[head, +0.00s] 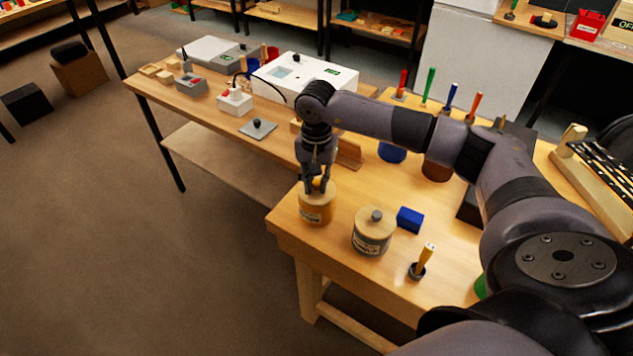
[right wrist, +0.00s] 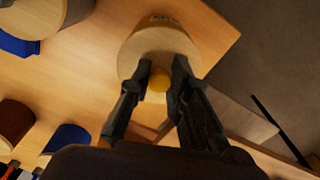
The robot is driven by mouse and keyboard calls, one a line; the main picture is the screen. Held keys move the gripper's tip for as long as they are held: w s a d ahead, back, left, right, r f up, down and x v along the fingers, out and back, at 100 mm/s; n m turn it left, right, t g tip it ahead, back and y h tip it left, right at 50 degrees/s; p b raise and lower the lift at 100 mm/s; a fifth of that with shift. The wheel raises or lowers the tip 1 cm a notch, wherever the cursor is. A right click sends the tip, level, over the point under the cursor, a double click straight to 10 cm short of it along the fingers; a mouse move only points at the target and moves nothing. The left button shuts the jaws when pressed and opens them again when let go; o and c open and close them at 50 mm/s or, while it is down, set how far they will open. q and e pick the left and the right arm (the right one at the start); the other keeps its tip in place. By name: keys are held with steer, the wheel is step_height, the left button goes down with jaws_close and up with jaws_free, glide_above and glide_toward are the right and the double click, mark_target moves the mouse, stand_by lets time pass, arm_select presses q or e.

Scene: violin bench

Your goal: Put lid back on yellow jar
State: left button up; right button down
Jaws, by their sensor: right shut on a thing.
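The yellow jar (head: 316,213) stands upright near the front left corner of the wooden bench, with a label on its side. Its pale lid (right wrist: 140,45) with a round yellow knob (right wrist: 158,83) is over the jar's mouth. My right gripper (head: 317,187) points down from above and is shut on the lid's knob, one finger on each side. The right wrist view also shows the gripper (right wrist: 159,80) at the knob. I cannot tell whether the lid rests fully on the rim. My left gripper is not in view.
A second lidded jar (head: 372,236) with a grey knob stands close to the right. The bench's front edge is close to the yellow jar. A side table (head: 213,106) holds boxes and devices.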

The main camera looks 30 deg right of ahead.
steer(key=shift+f+b, duration=0.2)
steer(key=shift+b, duration=0.4)
stand_by(1.1)
steer(key=c, duration=1.4)
jaws_free()
steer(key=shift+o, duration=0.3)
steer(key=o, duration=0.4)
steer(key=shift+r, duration=0.1)
steer(key=shift+r+p, duration=1.85)
steer(key=shift+r, duration=1.65)
